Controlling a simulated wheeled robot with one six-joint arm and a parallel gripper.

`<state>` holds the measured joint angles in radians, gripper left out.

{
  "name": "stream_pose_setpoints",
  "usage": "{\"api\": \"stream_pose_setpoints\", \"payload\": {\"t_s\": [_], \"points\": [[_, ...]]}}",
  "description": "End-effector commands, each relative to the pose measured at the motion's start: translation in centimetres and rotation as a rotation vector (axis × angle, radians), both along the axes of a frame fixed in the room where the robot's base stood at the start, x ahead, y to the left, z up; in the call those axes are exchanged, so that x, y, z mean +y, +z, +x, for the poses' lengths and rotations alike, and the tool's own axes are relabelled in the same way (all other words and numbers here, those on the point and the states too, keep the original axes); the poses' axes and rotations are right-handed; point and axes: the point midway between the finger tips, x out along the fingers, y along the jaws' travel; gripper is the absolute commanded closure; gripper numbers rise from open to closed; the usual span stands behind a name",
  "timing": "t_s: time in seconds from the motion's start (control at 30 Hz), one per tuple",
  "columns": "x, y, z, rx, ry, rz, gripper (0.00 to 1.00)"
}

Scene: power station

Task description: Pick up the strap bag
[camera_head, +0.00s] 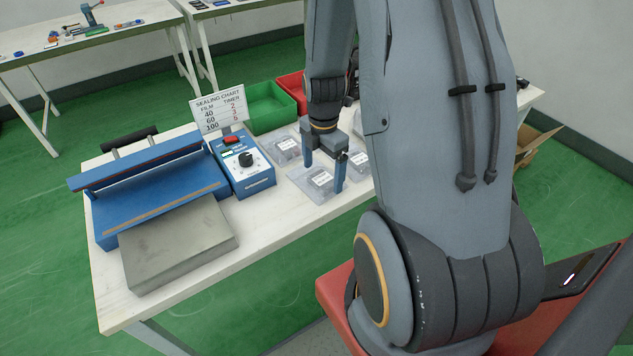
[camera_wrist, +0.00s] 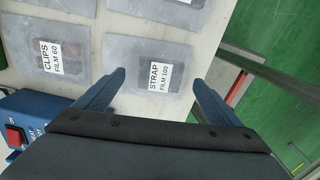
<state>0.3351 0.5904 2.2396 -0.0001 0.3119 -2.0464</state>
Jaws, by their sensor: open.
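The strap bag (camera_wrist: 149,70) is a clear flat pouch lying on the white table, with a white label reading STRAP FILM 100. In the wrist view it is between and just beyond my open fingers. In the head view the front bag (camera_head: 316,181) under my gripper appears to be this one; its label is too small to read there. My gripper (camera_head: 324,180) is open and points down over this bag, one finger on each side. In the wrist view my gripper (camera_wrist: 160,80) shows nothing held. Whether the fingertips touch the bag or table is unclear.
A clips bag (camera_wrist: 50,60) lies beside the strap bag, and another bag (camera_wrist: 165,10) lies beyond. A blue control box (camera_head: 247,168) with a sealing chart (camera_head: 219,110) and a blue sealer (camera_head: 150,195) stand left. A green bin (camera_head: 268,108) and a red bin (camera_head: 292,87) are behind.

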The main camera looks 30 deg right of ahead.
Motion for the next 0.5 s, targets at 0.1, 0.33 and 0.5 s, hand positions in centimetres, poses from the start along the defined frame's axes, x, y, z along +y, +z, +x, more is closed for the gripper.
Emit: {"api": "stream_pose_setpoints", "payload": {"t_s": [0.1,0.33,0.5], "points": [[0.0,-1.2,-0.1,0.002,-0.001,0.001,0.12],[0.0,-2.1,-0.1,0.000,-0.002,0.000,0.12],[0.0,-2.1,0.0,0.000,-0.002,0.000,0.13]]}}
